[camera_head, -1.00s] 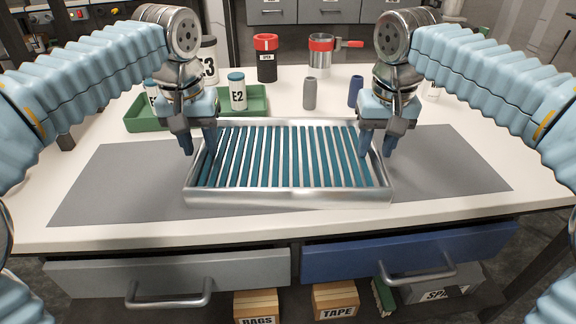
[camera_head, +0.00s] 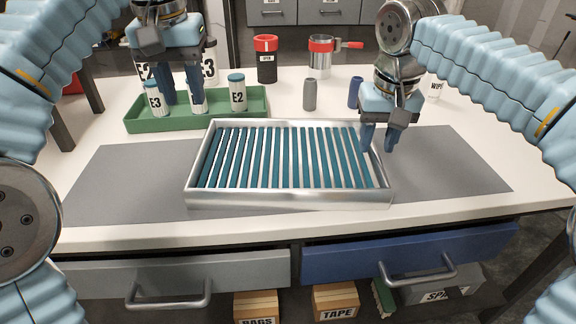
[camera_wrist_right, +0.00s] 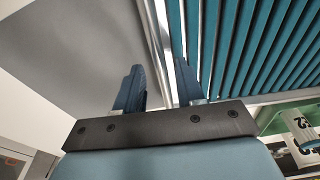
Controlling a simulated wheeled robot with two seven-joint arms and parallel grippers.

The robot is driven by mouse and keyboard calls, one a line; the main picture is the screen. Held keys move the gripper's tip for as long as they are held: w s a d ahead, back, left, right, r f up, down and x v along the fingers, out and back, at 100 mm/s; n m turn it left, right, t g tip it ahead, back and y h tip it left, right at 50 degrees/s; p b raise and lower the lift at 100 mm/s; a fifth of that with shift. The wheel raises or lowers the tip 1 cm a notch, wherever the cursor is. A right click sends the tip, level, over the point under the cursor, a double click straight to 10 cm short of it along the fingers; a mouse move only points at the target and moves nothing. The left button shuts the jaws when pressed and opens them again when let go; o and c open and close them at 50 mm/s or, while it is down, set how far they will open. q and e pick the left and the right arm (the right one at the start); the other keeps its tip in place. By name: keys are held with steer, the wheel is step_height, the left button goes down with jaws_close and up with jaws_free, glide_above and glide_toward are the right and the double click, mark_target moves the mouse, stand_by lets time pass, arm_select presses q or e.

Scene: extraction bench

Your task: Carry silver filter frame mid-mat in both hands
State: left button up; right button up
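The silver filter frame (camera_head: 290,197), with teal slats (camera_head: 285,158), lies flat on the grey mat, near its middle. My left gripper (camera_head: 182,98) is away from the frame, above the green tray at the back left. Its fingers are apart and point down near the white canisters; it holds nothing that I can see. My right gripper (camera_head: 378,148) is at the frame's right wall, fingers apart. In the right wrist view the fingers (camera_wrist_right: 158,95) sit either side of the frame's rim (camera_wrist_right: 155,40), with no clear grip on it.
A grey bottle (camera_head: 310,95) and a blue bottle (camera_head: 355,92) stand behind the frame. The grey mat (camera_head: 125,185) is bare left and right of the frame.

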step_height(320, 180, up, 10)
steer(key=s, duration=0.1)
steer(key=shift+s+r, duration=0.2)
steer(key=shift+s, duration=0.1)
steer(key=shift+s, duration=0.1)
